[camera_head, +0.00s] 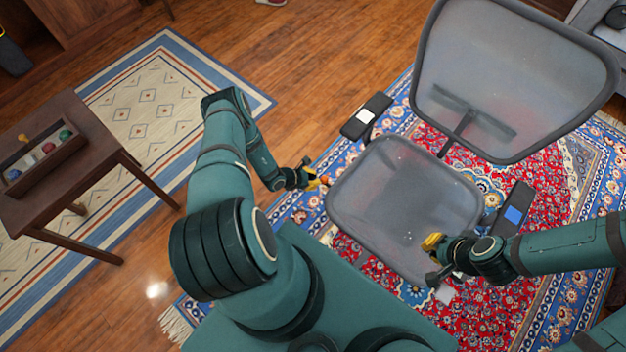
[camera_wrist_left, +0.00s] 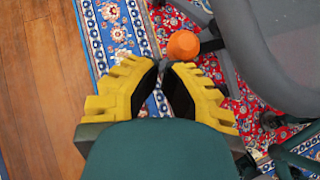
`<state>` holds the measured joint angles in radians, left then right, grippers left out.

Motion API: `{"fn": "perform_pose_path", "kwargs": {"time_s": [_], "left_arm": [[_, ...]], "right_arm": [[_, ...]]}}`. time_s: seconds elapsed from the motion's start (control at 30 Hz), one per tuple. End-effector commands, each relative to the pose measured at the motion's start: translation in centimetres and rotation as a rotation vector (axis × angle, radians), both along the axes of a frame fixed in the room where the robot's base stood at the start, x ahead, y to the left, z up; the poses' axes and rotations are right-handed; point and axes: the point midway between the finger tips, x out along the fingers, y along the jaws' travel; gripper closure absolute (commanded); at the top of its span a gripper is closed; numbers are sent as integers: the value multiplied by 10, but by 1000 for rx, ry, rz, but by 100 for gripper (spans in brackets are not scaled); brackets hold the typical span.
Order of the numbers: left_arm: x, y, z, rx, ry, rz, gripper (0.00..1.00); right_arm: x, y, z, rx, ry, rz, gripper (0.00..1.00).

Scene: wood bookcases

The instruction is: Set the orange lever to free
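The orange lever (camera_wrist_left: 183,45) shows as a rounded orange knob on a dark stem at the side of the chair seat (camera_wrist_left: 265,60) in the left wrist view. In the head view the lever (camera_head: 325,181) is a small orange spot by the seat's left edge. My left gripper (camera_head: 313,182) is just left of the knob. Its yellow fingers (camera_wrist_left: 166,68) have black inner pads, with rug showing between them and the tips close together. The knob lies beyond the tips, not between them. My right gripper (camera_head: 431,243) is by the seat's lower right edge; its finger gap is unclear.
The grey mesh chair has a tall backrest (camera_head: 515,75) and two dark armrests, left (camera_head: 366,116) and right (camera_head: 514,207). It stands on a patterned red and blue rug (camera_head: 360,255). A wooden side table (camera_head: 95,155) with a tray stands at the left.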

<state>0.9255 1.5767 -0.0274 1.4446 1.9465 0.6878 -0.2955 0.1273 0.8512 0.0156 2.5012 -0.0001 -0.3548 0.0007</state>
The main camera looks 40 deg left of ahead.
Motion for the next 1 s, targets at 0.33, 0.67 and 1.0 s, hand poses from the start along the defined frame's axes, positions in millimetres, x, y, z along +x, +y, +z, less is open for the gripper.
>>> {"fn": "perform_pose_path", "kwargs": {"time_s": [0.33,0.67,1.0], "left_arm": [[1,0,0,0,-1,1,100],[2,0,0,0,-1,1,100],[-4,-6,1,-1,-1,1,100]], "right_arm": [[0,0,0,0,0,0,100],[0,0,0,0,0,0,100],[0,0,7,0,0,0,100]]}}
